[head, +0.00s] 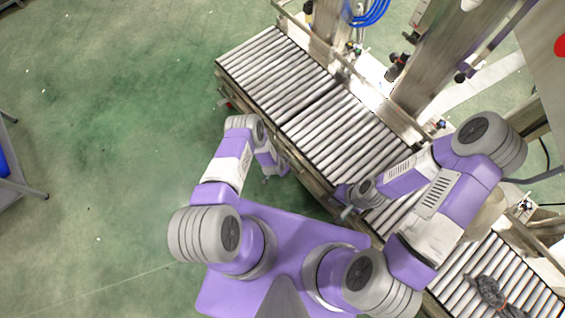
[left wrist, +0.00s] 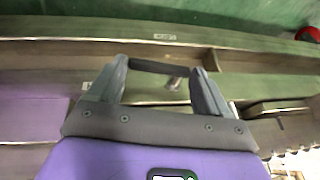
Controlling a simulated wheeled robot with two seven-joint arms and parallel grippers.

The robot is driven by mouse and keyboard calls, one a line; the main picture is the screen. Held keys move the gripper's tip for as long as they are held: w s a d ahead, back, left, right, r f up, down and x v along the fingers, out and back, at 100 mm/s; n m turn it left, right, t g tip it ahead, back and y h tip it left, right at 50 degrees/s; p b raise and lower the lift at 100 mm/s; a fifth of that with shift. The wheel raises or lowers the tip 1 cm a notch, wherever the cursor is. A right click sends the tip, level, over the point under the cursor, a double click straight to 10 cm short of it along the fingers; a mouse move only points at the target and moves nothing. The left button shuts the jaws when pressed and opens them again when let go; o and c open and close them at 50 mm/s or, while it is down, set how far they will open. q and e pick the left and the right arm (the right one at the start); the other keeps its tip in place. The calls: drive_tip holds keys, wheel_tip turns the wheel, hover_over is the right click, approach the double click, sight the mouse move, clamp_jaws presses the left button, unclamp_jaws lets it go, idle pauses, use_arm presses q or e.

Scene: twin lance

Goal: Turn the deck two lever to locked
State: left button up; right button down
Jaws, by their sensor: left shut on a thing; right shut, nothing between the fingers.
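In the left wrist view my left gripper (left wrist: 165,72) is shut on a dark bar (left wrist: 160,68) that spans between its two fingertips. The bar looks like the handle of the deck two lever; the frames do not clearly show its setting. A small pale grey piece (left wrist: 175,83) shows just below the bar. In the head view my left gripper (head: 275,177) is low beside the near side of the roller conveyor, and the lever cannot be made out there. My right gripper (head: 345,208) is shut and empty over the conveyor's near edge.
The roller conveyor (head: 340,127) runs diagonally, with metal posts and blue hoses (head: 370,12) behind it. A dark crumpled thing (head: 490,290) lies on the rollers at lower right. Long rails with small labels (left wrist: 165,36) cross the left wrist view.

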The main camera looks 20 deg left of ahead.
use_arm(q)
drive_tip(key=shift+s+d+f+m+t+y, duration=0.15)
drive_tip(key=shift+f+m+t+y, duration=0.2)
drive_tip(key=shift+t+y, duration=0.5)
drive_tip(key=shift+s+d+f+m+t+y, duration=0.1)
drive_tip(key=shift+f+m+t+y, duration=0.25)
drive_tip(key=shift+t+y, duration=0.5)
drive_tip(key=shift+w+g+y, duration=0.1)
drive_tip(key=shift+g+y, duration=0.2)
drive_tip(key=o, duration=1)
drive_tip(key=shift+p+v, duration=1.75)
drive_tip(key=shift+v, duration=2)
